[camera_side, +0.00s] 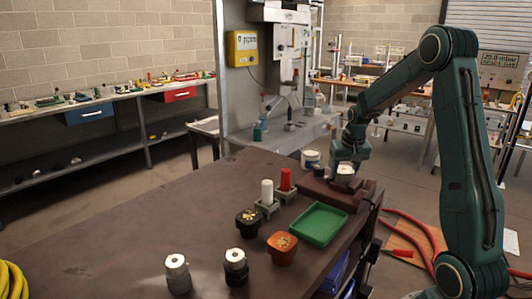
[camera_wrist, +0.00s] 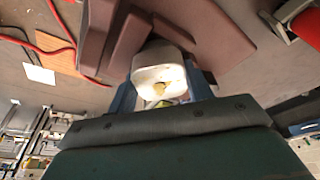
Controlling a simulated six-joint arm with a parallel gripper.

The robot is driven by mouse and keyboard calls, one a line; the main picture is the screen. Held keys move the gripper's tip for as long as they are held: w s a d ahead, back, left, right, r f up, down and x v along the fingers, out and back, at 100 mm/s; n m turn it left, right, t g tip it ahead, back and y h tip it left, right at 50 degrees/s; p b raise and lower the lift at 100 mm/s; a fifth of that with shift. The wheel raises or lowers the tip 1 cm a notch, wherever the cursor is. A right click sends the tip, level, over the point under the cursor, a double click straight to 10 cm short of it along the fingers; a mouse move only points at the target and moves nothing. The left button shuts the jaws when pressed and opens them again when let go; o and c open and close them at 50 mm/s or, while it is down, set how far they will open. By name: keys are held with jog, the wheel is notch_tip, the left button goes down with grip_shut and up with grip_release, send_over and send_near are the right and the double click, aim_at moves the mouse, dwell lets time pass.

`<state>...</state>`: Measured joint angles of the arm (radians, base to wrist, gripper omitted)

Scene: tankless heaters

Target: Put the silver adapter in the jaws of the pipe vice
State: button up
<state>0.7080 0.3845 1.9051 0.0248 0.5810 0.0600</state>
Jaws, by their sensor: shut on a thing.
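The silver adapter (camera_wrist: 158,72) looks pale and blocky with a yellowish spot at its middle. My gripper (camera_wrist: 163,88) is shut on it, with a blue finger on each side. In the side view, the pale adapter (camera_side: 345,170) shows under my gripper (camera_side: 347,160), at the pipe vice. The pipe vice (camera_side: 322,192) is dark reddish brown and stands at the far right of the bench. In the wrist view, its brown jaws (camera_wrist: 128,42) lie right by the adapter. I cannot tell whether the adapter sits fully between them.
A green tray (camera_side: 318,224) lies in front of the vice. Nearby are an orange-brown fitting (camera_side: 282,245), a black fitting (camera_side: 248,221), and white (camera_side: 267,192) and red (camera_side: 286,179) cylinders in grey holders. Grey (camera_side: 178,275) and black (camera_side: 236,270) white-topped fittings stand forward. The bench's left is clear.

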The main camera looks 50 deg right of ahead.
jog(key=shift+f, duration=0.1)
jog(key=o, duration=1.4)
jog(key=shift+v, duration=0.9)
jog(key=v, duration=1)
jog(key=shift+r, duration=0.2)
